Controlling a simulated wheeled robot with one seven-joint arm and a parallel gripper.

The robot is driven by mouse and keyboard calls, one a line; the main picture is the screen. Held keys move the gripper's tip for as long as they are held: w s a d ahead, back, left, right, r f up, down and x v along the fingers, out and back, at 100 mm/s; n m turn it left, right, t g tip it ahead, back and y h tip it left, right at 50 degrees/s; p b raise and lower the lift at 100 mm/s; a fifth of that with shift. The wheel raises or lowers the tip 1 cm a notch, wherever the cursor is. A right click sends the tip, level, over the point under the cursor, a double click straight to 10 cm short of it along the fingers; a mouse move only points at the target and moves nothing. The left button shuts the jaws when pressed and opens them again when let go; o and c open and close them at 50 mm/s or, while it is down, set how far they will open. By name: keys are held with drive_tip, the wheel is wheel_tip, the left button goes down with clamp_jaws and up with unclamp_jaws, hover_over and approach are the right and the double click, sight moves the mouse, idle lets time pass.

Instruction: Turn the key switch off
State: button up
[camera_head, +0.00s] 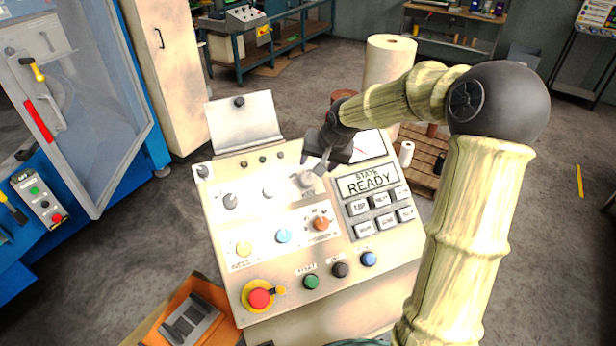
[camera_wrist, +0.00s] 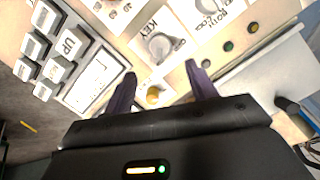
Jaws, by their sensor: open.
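The key switch (camera_wrist: 160,47) is a round grey-silver knob beside a "KEY" label on the pale panel, ahead of my fingertips in the wrist view. In the head view the key switch (camera_head: 307,181) is at the upper middle of the console, just below my gripper (camera_head: 316,165) and partly covered by it. The knob's exact setting is unclear.
Two grey knobs, one of them a left knob (camera_head: 230,202), sit left of the key switch. The display (camera_head: 367,182) reads "STATE READY" above several buttons. A red emergency button (camera_head: 260,298) is at the lower left. A small yellow lamp (camera_wrist: 153,96) shows between my fingers.

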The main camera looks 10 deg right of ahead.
sight(308, 178)
drive_tip(key=p+x, duration=0.1)
drive_tip(key=x, duration=0.9)
drive_tip(key=shift+w+a+f+p, duration=0.1)
drive_tip(key=shift+w+f+p, duration=0.1)
drive_tip(key=shift+f+p, duration=0.1)
drive_tip(key=c, duration=1)
